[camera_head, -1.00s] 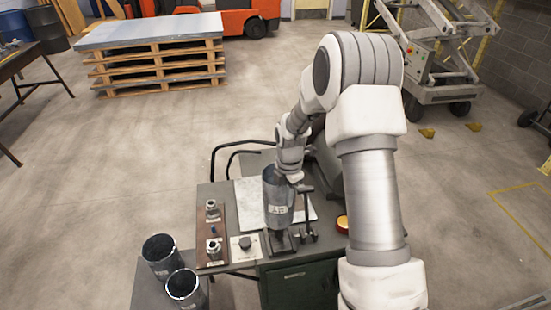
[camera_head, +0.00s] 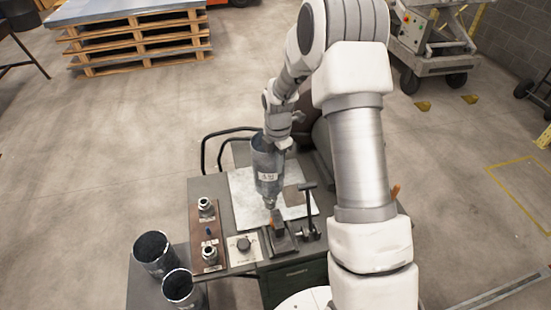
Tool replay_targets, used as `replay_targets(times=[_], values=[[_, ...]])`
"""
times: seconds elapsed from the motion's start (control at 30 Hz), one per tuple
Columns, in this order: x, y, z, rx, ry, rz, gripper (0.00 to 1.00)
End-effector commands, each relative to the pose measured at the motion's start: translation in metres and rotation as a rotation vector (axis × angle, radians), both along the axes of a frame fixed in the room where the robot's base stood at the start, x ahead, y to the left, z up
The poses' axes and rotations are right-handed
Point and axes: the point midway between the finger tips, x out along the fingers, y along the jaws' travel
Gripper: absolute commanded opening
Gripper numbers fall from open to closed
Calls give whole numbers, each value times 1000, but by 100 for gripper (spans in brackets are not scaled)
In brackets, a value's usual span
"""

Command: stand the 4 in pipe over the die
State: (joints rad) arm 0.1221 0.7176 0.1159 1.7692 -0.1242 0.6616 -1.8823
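The 4 in pipe (camera_head: 267,160) is a grey metal tube with a white label. It hangs roughly upright over the bench, its lower end apart from the tooling below. My gripper (camera_head: 279,143) is at the pipe's upper rim and appears shut on its wall; the fingertips are mostly hidden. Just below the pipe is a small metal tip (camera_head: 270,204), and below that a dark block (camera_head: 280,240) with an orange-brown patch stands at the bench's front, which I take for the die. I cannot tell whether the pipe is exactly above it.
A T-handled clamp (camera_head: 309,215) stands right of the block. A knob plate (camera_head: 243,246) and a brown board (camera_head: 207,235) with fittings lie left. Two dark open pipes (camera_head: 155,252) (camera_head: 183,288) stand on a lower surface at left. A pale sheet (camera_head: 243,195) lies behind.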

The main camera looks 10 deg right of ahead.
Motion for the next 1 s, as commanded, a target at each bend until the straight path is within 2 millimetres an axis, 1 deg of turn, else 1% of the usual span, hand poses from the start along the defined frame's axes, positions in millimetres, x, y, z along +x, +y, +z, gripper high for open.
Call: replay_targets(times=[0.17, 0.37, 1.0], values=[[0, 0, -4, 0, -1, 0, 0], [0, 0, -17, 0, -1, 0, 0], [1, 0, -80, 1, -2, 0, 0]])
